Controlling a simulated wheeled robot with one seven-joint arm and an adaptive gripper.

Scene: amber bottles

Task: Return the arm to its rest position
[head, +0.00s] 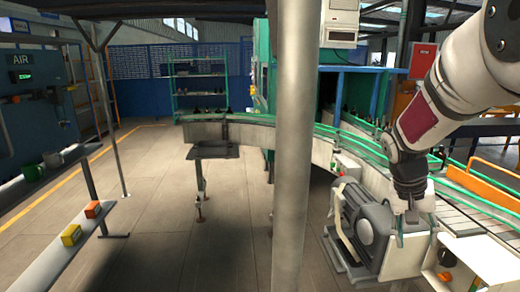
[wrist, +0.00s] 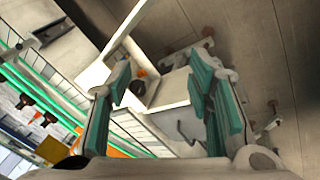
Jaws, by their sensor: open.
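My arm (head: 452,100) comes in from the upper right of the head view and reaches down, with my gripper (head: 411,216) pointing down over the white machine housing beside a grey motor (head: 366,228). In the wrist view my gripper (wrist: 161,75) shows two teal-padded fingers spread wide apart, with nothing held between them. Between and beyond the fingers lies a pale box-like part (wrist: 172,92) of the equipment below. I cannot tell how far the fingertips are above it.
A conveyor with green rails (head: 340,130) curves behind the arm. Small dark amber bottles (wrist: 47,119) stand on it in the wrist view. An orange guard (head: 482,187) is at right. A grey post (head: 294,150) stands mid-view. The floor (head: 150,200) at left is open.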

